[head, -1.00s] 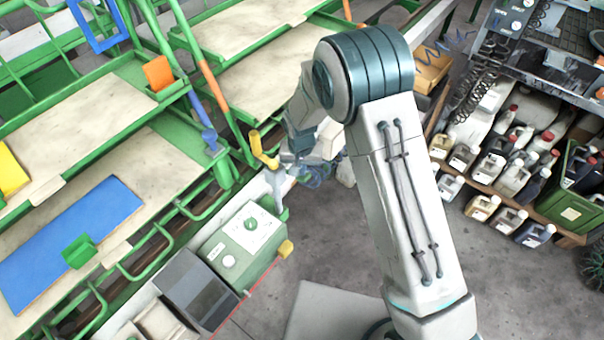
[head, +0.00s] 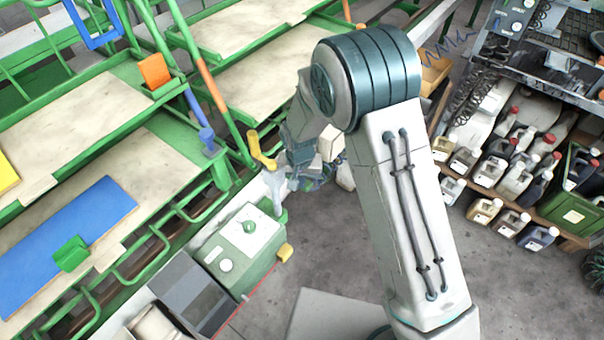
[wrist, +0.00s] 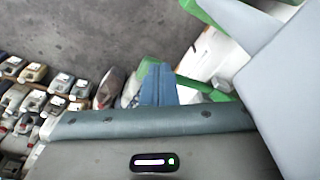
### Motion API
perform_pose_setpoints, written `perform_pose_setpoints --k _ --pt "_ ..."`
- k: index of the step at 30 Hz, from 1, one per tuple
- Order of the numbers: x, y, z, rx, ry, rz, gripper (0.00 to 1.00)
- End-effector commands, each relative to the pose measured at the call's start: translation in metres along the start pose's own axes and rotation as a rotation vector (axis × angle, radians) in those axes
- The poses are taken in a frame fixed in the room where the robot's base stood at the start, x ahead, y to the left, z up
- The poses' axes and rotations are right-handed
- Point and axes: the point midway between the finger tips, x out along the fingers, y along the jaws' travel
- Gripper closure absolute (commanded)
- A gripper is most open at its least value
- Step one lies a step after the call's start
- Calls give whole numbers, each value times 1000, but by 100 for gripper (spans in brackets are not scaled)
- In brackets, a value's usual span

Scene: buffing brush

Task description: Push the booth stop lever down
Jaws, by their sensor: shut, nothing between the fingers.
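A green control box (head: 238,262) with a pale top plate, a green dial and a white round button stands at the lower middle of the head view. A pale grey lever-like piece (head: 273,188) rises at its far end, beside a yellow handle (head: 262,150); I cannot tell for certain which is the stop lever. My gripper (head: 292,184) is just right of the grey piece, partly hidden behind my arm; I cannot tell whether they touch. In the wrist view my blue fingers (wrist: 157,85) are together and empty. A large pale grey surface (wrist: 285,85) fills the right side there, close to the camera.
Green racks with boards and a blue panel (head: 65,245) fill the left. A dark grey bin (head: 180,295) stands beside the control box. Several bottles and jugs (head: 515,180) stand on a shelf at right.

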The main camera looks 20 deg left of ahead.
Motion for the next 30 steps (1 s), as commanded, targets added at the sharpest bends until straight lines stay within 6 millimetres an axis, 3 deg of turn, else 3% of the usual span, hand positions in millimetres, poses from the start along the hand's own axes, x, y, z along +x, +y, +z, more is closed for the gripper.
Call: perform_pose_setpoints --k 8,25,30 --pt "9 1 -29 2 -1 -1 100" --pt "-97 0 -32 1 1 -1 100" --pt "-107 28 -32 22 11 -6 100"
